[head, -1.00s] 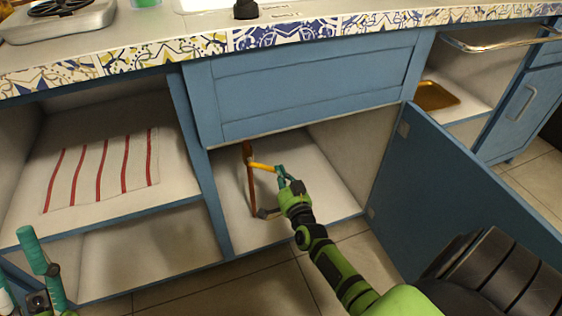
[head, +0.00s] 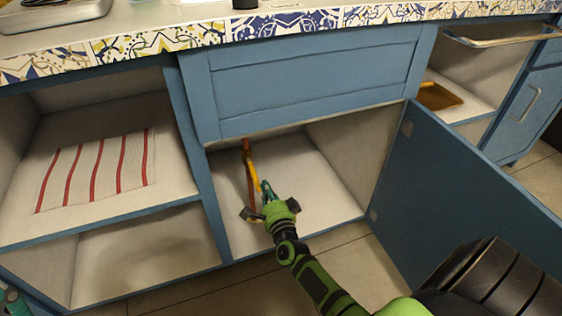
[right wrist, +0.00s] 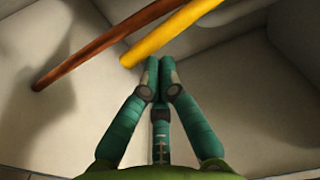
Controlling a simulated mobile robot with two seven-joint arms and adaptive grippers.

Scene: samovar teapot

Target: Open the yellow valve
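The yellow valve (head: 253,170) is a lever on a thin reddish-brown pipe (head: 246,146) inside the open cabinet under the counter. The lever slants steeply down, nearly along the pipe, in the head view. My right gripper (head: 265,185) is inside the cabinet, just right of the lever's lower end. In the right wrist view its fingers (right wrist: 158,64) are together with nothing between them. There the yellow lever (right wrist: 175,32) passes just beyond the fingertips; I cannot tell whether they touch. Only a teal piece of my left gripper (head: 15,300) shows at the lower left corner.
The blue cabinet door (head: 455,190) stands open on the right. A blue front panel (head: 310,85) overhangs the opening, and a divider (head: 193,150) bounds it on the left. A striped cloth (head: 95,170) lies on the left shelf. The cabinet floor right of my gripper is clear.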

